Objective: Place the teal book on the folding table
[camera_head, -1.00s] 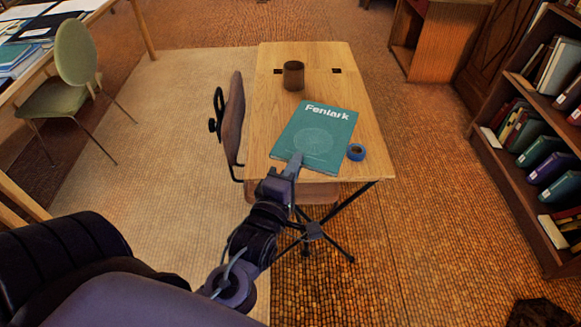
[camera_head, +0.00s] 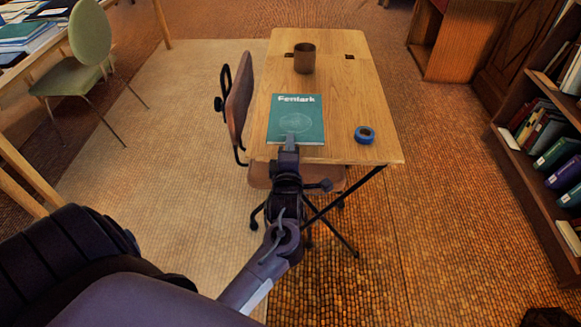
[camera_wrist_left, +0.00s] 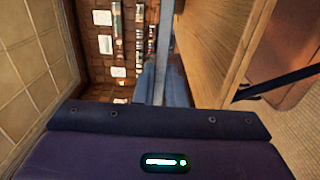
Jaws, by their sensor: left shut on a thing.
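The teal book (camera_head: 303,113), titled "Fenlark", is flat over the near left part of the wooden folding table (camera_head: 345,100). My left gripper (camera_head: 290,140) is shut on the book's near edge, at the table's front side. In the left wrist view the book (camera_wrist_left: 165,38) shows edge-on as a thin blue strip between the fingers (camera_wrist_left: 160,85). It runs alongside the tabletop (camera_wrist_left: 212,45), with what looks like a narrow gap between them. Whether the book touches the table is hard to tell. My right gripper is out of view.
A brown cup (camera_head: 305,59) stands behind the book. A blue tape roll (camera_head: 365,134) lies to its right near the front edge. A chair (camera_head: 238,100) is against the table's left side. A bookcase (camera_head: 545,165) stands at the right. The tabletop's right middle is clear.

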